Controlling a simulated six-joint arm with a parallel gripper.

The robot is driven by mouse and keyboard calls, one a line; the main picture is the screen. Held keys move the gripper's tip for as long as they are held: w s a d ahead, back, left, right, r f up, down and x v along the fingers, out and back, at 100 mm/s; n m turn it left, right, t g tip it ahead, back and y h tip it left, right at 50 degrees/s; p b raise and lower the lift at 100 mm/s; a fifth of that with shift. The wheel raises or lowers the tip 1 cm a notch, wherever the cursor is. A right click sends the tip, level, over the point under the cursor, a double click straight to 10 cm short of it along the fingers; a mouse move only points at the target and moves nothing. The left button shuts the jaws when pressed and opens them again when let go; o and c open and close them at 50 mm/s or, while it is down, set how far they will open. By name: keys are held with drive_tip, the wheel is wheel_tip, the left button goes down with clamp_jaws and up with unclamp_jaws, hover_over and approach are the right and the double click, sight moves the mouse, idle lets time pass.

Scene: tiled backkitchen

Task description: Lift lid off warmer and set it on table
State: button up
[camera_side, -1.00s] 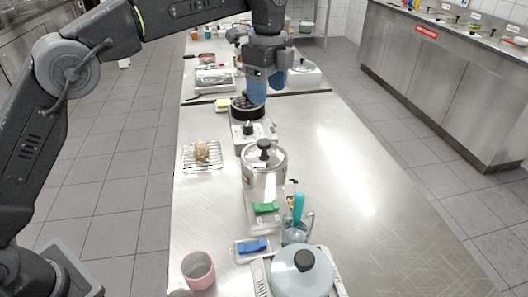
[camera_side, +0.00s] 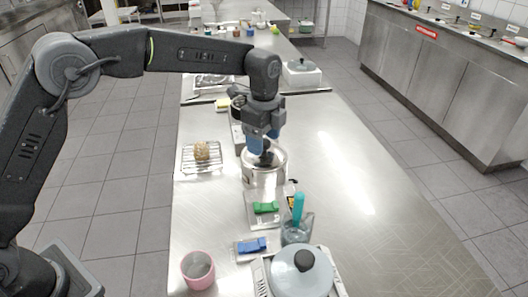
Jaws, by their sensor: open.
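A round steel pot (camera_side: 263,178), which looks like the warmer, stands in the middle of the long steel table. Its lid (camera_side: 279,158) sits on it, with a black knob on top. My gripper (camera_side: 263,146) points down right over the lid, its blue fingers open around or just above the black knob (camera_side: 264,159). The fingers hide part of the knob and the lid's far side, so I cannot tell whether they touch it.
A wire rack with a brown item (camera_side: 201,151) lies to the left. In front are a green block (camera_side: 265,207), a blue block (camera_side: 252,245), a clear jug (camera_side: 297,231), a pink cup (camera_side: 198,270) and a grey-lidded pot (camera_side: 303,274). The steel table (camera_side: 370,210) is bare on the right.

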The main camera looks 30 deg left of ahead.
drive_tip(key=shift+f, duration=0.15)
drive_tip(key=c, duration=1)
drive_tip(key=shift+c, duration=0.3)
drive_tip(key=shift+r, duration=0.2)
